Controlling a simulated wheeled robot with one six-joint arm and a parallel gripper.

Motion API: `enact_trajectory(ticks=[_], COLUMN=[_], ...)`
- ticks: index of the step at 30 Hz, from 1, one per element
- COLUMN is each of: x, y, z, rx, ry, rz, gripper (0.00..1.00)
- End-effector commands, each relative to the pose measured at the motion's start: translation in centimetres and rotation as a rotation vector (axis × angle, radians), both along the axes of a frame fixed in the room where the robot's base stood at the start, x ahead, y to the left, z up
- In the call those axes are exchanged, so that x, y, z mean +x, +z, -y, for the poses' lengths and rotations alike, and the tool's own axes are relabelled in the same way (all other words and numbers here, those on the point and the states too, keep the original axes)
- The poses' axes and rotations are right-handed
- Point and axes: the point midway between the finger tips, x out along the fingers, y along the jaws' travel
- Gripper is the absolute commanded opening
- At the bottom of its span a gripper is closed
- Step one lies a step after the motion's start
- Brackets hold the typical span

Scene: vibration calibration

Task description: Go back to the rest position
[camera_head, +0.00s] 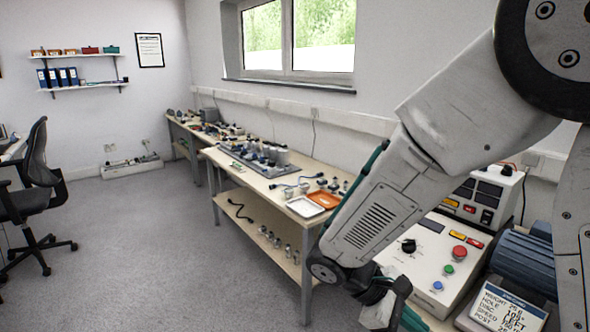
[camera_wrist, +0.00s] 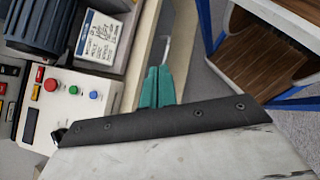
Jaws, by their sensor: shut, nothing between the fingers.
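My gripper (camera_head: 392,312) hangs at the lower middle of the head view, at the end of my grey arm, just in front of the bench edge. In the wrist view its green fingers (camera_wrist: 157,88) lie side by side, shut and empty. They are beside the control panel and the bench edge, and I see nothing held. My forearm slants down from the upper right in the head view. Part of the gripper is dark and hard to make out there.
A control box (camera_head: 428,262) with coloured buttons, a blue motor (camera_head: 524,262) and a label display (camera_head: 508,312) stand close to my arm. An orange tray (camera_head: 324,199) and white tray (camera_head: 305,207) lie on the bench. Floor (camera_head: 150,240) at left is clear up to an office chair (camera_head: 36,190).

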Motion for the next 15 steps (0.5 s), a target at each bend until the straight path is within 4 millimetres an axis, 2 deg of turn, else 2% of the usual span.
enact_trajectory(ticks=[1,3,15], x=[-1.1,-2.6,-9.8], y=[1.3,2.7,9.3], z=[0.5,1.0,1.8], rx=[0.054,0.129,0.531], ry=[-0.072,-0.169,-0.633], rz=[0.040,0.089,0.406], gripper=[0.00,0.00,0.00])
